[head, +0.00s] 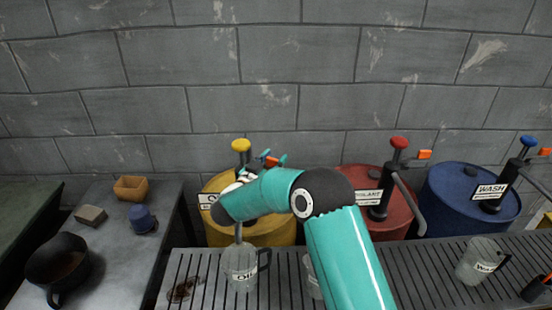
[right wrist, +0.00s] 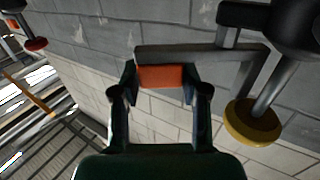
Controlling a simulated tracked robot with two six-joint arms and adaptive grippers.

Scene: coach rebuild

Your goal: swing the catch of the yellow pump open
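The yellow pump stands on the yellow drum (head: 275,233), with its yellow knob (head: 241,146) on top. Its orange catch (head: 271,161) sticks out to the right of the knob. My right gripper (head: 268,158) is at this catch, and my own arm hides much of the pump. In the right wrist view, the orange catch (right wrist: 160,76) on a dark bar lies between my two fingertips, which look slightly apart from its sides. The yellow knob (right wrist: 253,122) shows to the right there. My left gripper is not in view.
A clear OIL jug (head: 241,268) stands on the slatted bench below the pump. A red drum (head: 392,220) and a blue drum (head: 470,200) with pumps stand to the right. The left bench holds a dark pot (head: 57,265), a blue cup (head: 142,218) and a tan box (head: 131,188).

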